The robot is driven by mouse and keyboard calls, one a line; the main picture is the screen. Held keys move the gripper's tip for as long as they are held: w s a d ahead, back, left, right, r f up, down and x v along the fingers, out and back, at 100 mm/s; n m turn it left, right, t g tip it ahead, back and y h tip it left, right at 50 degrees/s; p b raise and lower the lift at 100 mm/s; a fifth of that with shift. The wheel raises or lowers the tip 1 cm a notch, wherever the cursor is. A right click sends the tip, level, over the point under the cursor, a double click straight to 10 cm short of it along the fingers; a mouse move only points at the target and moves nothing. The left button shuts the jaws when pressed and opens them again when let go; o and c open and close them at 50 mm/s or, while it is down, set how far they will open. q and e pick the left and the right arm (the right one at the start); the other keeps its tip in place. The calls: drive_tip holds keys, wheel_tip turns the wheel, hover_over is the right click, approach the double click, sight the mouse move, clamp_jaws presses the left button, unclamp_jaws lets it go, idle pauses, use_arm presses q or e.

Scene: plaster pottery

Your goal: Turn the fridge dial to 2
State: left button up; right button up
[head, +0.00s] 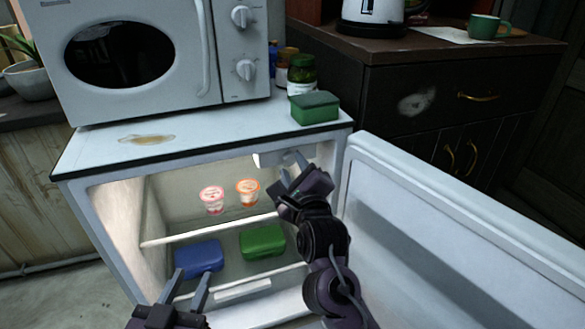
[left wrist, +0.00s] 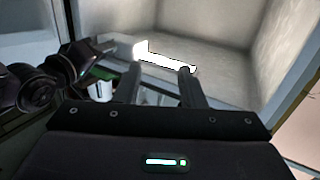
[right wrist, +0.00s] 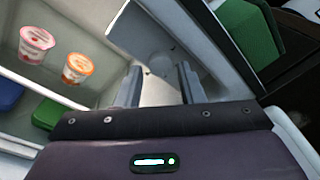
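The fridge (head: 107,221) stands open, its door (head: 440,215) swung to the right. A white control housing (head: 268,159) sits under the fridge's ceiling at the upper right. My right gripper (head: 292,160) is at this housing, partly covering it. In the right wrist view, a pale rounded shape that looks like the dial (right wrist: 160,62) lies just beyond the fingertips; its numbers and pointer cannot be read. My right gripper (right wrist: 158,75) is open, with nothing seen between its fingers. My left gripper (head: 190,278) is open and empty, low in front of the fridge.
A pink-labelled cup (head: 211,200) and an orange-labelled cup (head: 248,192) stand on the upper shelf. Blue (head: 199,258) and green (head: 262,242) boxes lie below.

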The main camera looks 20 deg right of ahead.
drive_tip(key=shift+w, duration=0.65)
use_arm(q)
drive_tip(key=shift+w+r+t, duration=0.1)
drive_tip(key=shift+r+t, duration=0.2)
drive_tip(key=shift+r, duration=0.35)
